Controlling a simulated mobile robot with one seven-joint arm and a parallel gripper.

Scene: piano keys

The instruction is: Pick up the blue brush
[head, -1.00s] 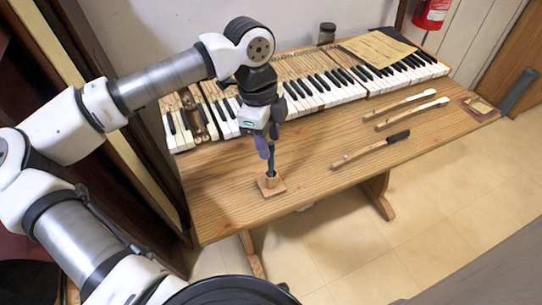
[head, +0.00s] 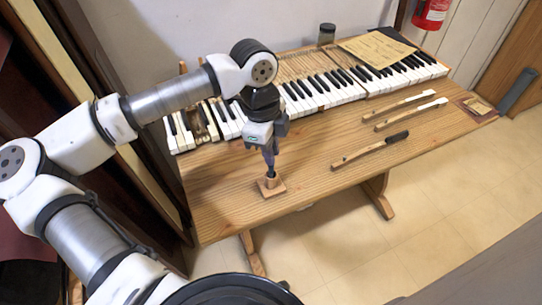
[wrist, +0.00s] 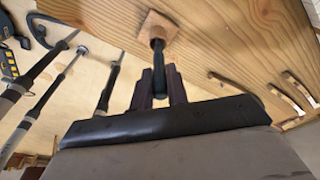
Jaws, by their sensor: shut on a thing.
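The blue brush (head: 271,171) stands upright, its lower end in a small wooden holder (head: 264,193) with a square base. It looks dark, nearly black, in the wrist view (wrist: 159,62), where it runs from the holder (wrist: 147,22) back between the two fingers. My gripper (head: 269,158) points down over the holder and is shut on the brush. The gripper's dark purple fingers (wrist: 160,80) lie on either side of the brush in the wrist view. The gripped part of the brush is partly hidden by the fingers.
The holder stands on a wooden table (head: 225,205), near its front edge. A piano keyboard (head: 320,98) lies behind it. Several loose wooden keys, one with a black top (head: 370,149), lie to the right. The wood between holder and loose keys is clear.

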